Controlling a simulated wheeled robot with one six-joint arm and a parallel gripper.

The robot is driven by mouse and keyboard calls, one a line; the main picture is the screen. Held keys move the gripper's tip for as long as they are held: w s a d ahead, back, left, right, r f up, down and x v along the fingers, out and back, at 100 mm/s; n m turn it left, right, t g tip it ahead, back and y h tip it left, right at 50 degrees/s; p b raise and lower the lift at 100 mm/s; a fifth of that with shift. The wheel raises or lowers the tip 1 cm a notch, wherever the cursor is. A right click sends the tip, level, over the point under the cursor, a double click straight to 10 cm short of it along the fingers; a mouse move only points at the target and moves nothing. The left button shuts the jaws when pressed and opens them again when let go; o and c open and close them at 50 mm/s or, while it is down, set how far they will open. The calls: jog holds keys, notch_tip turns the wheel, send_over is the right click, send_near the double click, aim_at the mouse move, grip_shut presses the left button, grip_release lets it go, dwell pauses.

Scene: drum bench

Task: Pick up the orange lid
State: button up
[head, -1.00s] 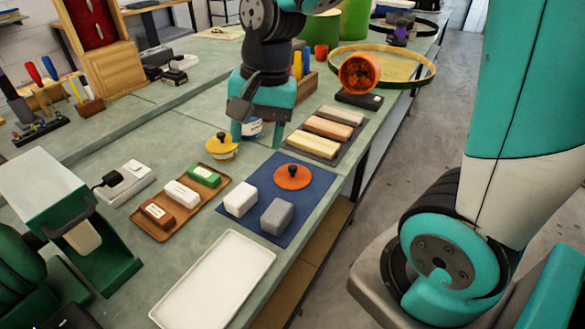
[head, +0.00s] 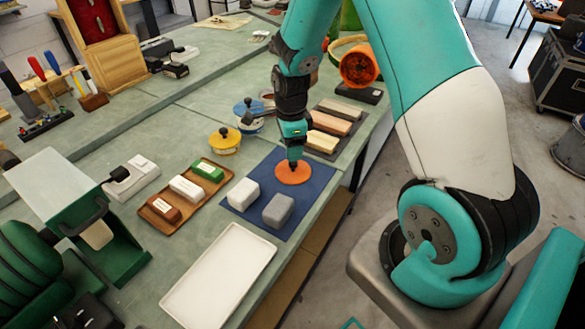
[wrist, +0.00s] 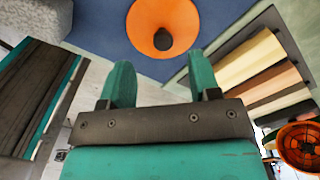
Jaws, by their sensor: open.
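The orange lid (head: 292,174) is a flat round disc lying on the dark blue mat (head: 315,190). In the wrist view the orange lid (wrist: 146,19) shows at the top with its dark round knob (wrist: 163,39) in the middle. My gripper (head: 294,160) is over the lid in the head view and hides the knob there. In the wrist view my gripper (wrist: 161,80) has its two teal fingers apart with nothing between them. The knob lies beyond the fingertips, roughly in line with the gap; whether the fingers reach its height is hard to tell.
A white block (head: 243,194) and a grey block (head: 279,210) share the mat. A yellow-lidded tin (head: 225,140) and a blue tin (head: 248,116) stand to the left. Wooden blocks (head: 327,123) lie behind. A white tray (head: 220,272) lies in front.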

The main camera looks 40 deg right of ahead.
aim_at(293, 163)
jog(key=shift+d+f+p, duration=0.15)
jog(key=shift+f+p, duration=0.3)
jog(key=shift+f, duration=1.25)
jog(key=shift+d+f+p, duration=0.15)
jog(key=shift+f+p, duration=0.25)
jog(key=shift+f, duration=1.3)
jog(key=c, duration=1)
